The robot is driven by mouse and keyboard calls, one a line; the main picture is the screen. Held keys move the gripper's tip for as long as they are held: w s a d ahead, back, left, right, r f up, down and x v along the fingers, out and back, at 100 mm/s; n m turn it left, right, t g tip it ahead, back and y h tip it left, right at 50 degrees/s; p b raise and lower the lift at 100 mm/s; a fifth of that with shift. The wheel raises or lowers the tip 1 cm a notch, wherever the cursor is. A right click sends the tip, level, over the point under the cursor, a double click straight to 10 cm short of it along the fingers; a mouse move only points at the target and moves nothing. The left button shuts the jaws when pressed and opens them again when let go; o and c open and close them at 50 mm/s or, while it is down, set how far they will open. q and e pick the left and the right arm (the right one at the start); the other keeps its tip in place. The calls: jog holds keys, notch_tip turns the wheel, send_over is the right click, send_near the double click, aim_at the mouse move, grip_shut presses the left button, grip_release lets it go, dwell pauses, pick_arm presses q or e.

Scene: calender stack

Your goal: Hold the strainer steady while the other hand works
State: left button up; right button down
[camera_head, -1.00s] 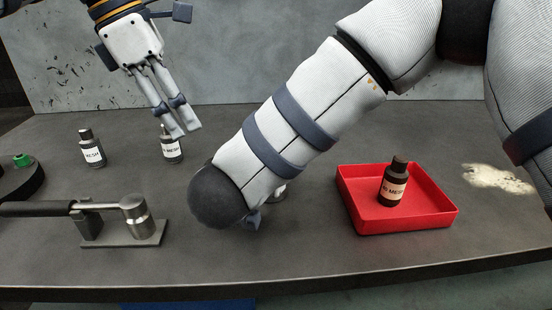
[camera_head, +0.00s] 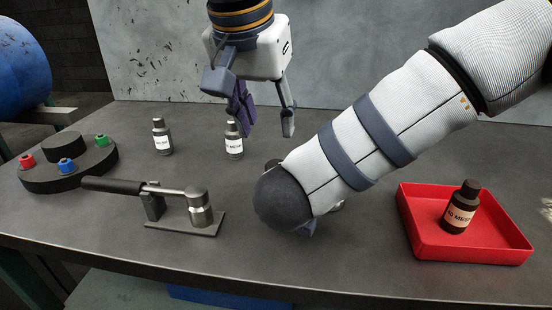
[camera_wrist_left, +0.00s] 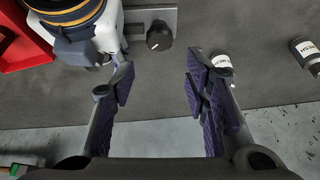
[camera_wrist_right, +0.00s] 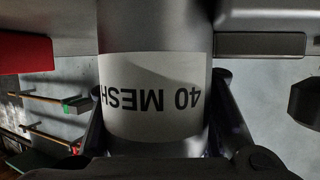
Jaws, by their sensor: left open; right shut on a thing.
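In the head view my right arm hides this grip. In the left wrist view (camera_wrist_left: 158,72) that bottle (camera_wrist_left: 222,64) stands just beyond the right finger, apparently outside the gap. A second bottle (camera_head: 162,138) stands further left.
A red tray (camera_head: 418,240) at right holds another labelled bottle (camera_head: 460,208). A lever press (camera_head: 185,222) stands at front left, with a round dark stand (camera_head: 65,178) behind it. A dark knob (camera_wrist_left: 160,36) on a grey plate lies between my arms. A blue barrel (camera_head: 20,65) is at far left.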

aim_at(275, 160)
pick_arm(q)
jog(key=x, duration=1)
jog(key=shift+f, duration=0.15)
jog(key=c, duration=0.9)
jog(key=shift+m, duration=0.4)
